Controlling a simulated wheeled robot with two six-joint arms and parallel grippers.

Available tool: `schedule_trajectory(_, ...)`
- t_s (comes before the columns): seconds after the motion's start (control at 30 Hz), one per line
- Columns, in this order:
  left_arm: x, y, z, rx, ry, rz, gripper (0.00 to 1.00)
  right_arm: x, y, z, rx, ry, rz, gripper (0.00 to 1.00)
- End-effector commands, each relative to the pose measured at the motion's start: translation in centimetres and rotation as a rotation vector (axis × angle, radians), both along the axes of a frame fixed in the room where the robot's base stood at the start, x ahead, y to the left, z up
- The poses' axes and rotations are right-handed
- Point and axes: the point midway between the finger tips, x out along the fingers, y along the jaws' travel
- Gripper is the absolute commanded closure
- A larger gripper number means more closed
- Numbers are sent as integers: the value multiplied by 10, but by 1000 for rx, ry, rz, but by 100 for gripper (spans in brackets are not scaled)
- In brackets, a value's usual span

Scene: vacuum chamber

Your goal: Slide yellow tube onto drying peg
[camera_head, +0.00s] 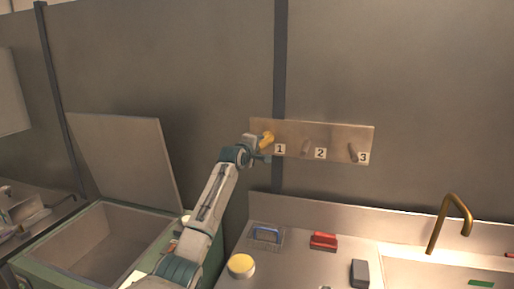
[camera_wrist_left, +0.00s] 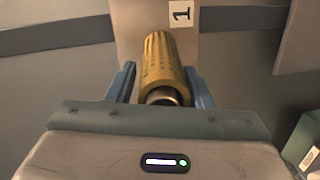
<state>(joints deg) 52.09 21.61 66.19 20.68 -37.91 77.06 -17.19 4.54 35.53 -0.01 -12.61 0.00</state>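The yellow tube (camera_wrist_left: 162,65) lies between the two blue fingers of my left gripper (camera_wrist_left: 161,88), which look closed against its sides. Its silver near end faces the wrist camera, and its far end points at the wall panel by label 1. In the head view the yellow tube (camera_head: 267,138) and my left gripper (camera_head: 257,148) are at the left end of the panel (camera_head: 335,133). Peg 1 is hidden, so I cannot tell how far the tube sits around it. Pegs 2 (camera_head: 306,147) and 3 (camera_head: 352,151) are bare. My right gripper is not in view.
Below are a yellow-topped round container (camera_head: 241,265), a blue-handled item (camera_head: 267,235), a red item (camera_head: 323,241) and a dark block (camera_head: 359,272). A brass tap (camera_head: 452,215) stands right. An open-lidded chest (camera_head: 100,245) is at the left.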

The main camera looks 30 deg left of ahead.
Motion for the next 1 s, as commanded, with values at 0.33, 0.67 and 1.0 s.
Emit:
schedule_trajectory(0.33, 0, 0, -1, 0, 1, 0, 33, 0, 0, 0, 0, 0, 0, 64)
schedule_trajectory(0.67, -24, -2, -1, 2, -1, 1, 33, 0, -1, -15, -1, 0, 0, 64)
schedule_trajectory(1.0, -80, -8, 8, 4, -3, 0, 33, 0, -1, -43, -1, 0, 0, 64)
